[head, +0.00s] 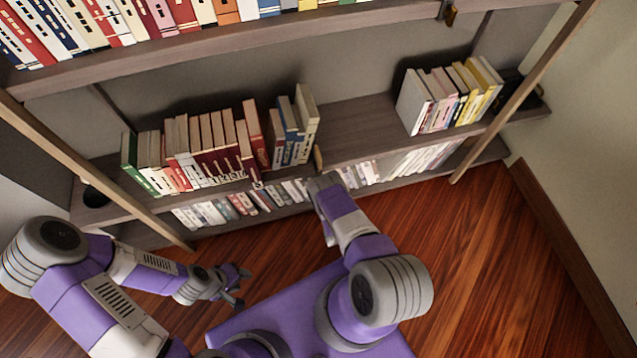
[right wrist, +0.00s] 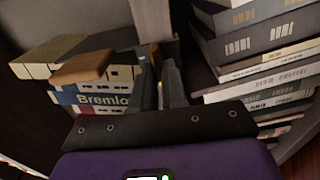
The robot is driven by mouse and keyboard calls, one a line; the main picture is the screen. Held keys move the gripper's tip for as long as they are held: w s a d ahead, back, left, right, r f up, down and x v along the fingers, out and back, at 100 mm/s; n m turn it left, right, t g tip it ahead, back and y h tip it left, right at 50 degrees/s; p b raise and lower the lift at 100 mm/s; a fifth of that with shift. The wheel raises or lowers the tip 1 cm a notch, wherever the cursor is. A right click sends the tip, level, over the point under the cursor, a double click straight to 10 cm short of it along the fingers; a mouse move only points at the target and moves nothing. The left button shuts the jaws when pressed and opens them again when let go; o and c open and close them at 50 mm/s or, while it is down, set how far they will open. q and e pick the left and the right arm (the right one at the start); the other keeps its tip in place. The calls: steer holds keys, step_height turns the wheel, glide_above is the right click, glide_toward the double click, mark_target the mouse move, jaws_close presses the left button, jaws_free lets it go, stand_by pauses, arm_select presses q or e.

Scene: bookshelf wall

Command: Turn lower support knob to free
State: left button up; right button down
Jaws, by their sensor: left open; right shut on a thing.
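My right gripper (head: 322,182) reaches the front edge of the lower shelf board, beside a small tan-brown piece (head: 318,157) at the right end of a book row. In the right wrist view its two fingers (right wrist: 158,70) are close together. A small brass-coloured bit, seemingly the lower support knob (right wrist: 155,52), shows between their tips. Most of the knob is hidden by the fingers, so its turn position cannot be told. My left gripper (head: 240,287) is open and empty, low over the floor and away from the shelves.
Books (head: 205,150) stand left of the right gripper, and more (head: 452,95) stand further right on the same board (head: 355,130). In the right wrist view, books flank the fingers on both sides. Slanted wooden posts (head: 525,90) cross in front of the shelves. Floor (head: 480,250) is clear at right.

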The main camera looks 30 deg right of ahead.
steer(key=shift+s+f, duration=0.1)
steer(key=c, duration=1.2)
jaws_free()
steer(key=p+v, duration=0.2)
steer(key=v, duration=0.5)
steer(key=shift+s, duration=0.25)
